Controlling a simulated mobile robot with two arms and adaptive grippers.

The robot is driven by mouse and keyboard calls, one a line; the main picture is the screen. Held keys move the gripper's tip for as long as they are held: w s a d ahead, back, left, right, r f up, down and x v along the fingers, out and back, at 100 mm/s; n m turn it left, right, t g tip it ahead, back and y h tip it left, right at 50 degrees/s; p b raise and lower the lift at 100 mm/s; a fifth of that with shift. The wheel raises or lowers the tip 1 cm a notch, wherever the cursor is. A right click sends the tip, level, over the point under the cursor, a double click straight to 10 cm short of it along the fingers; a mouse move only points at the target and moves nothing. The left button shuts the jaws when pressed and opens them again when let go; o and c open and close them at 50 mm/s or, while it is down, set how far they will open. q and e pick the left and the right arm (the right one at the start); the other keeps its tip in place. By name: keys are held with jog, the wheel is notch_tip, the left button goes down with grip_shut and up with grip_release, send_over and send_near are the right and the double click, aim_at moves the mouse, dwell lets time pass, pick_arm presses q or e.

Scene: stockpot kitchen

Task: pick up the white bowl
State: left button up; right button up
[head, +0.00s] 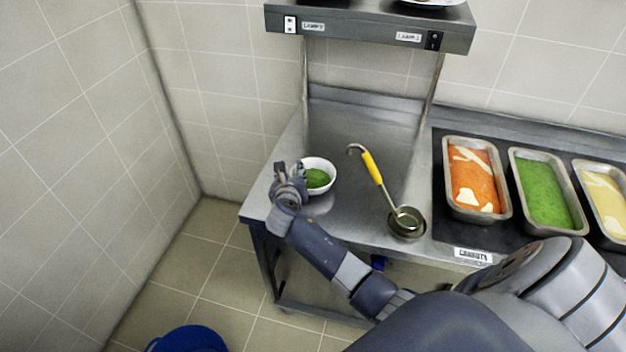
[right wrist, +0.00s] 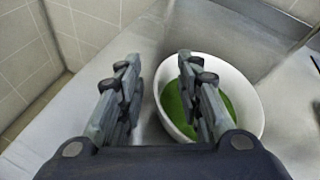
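The white bowl (head: 329,167) stands upright on the steel counter near its left end and holds something green. My right gripper (head: 286,170) is at the bowl's left side in the head view. In the right wrist view the bowl (right wrist: 240,84) lies ahead and to the right. There the two fingers of my right gripper (right wrist: 158,80) are spread apart. The right finger reaches over the bowl's opening and the left finger is outside it, with the near left rim between them. I cannot tell whether a finger touches the bowl. My left gripper is not in view.
A ladle with a yellow handle (head: 371,168) rests in a small round pot (head: 406,232) right of the bowl. Pans of orange (head: 472,181), green (head: 545,193) and cream food stand further right. A shelf (head: 370,28) hangs above. A tiled wall is at left.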

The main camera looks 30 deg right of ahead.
grip_shut()
dwell(0.4)
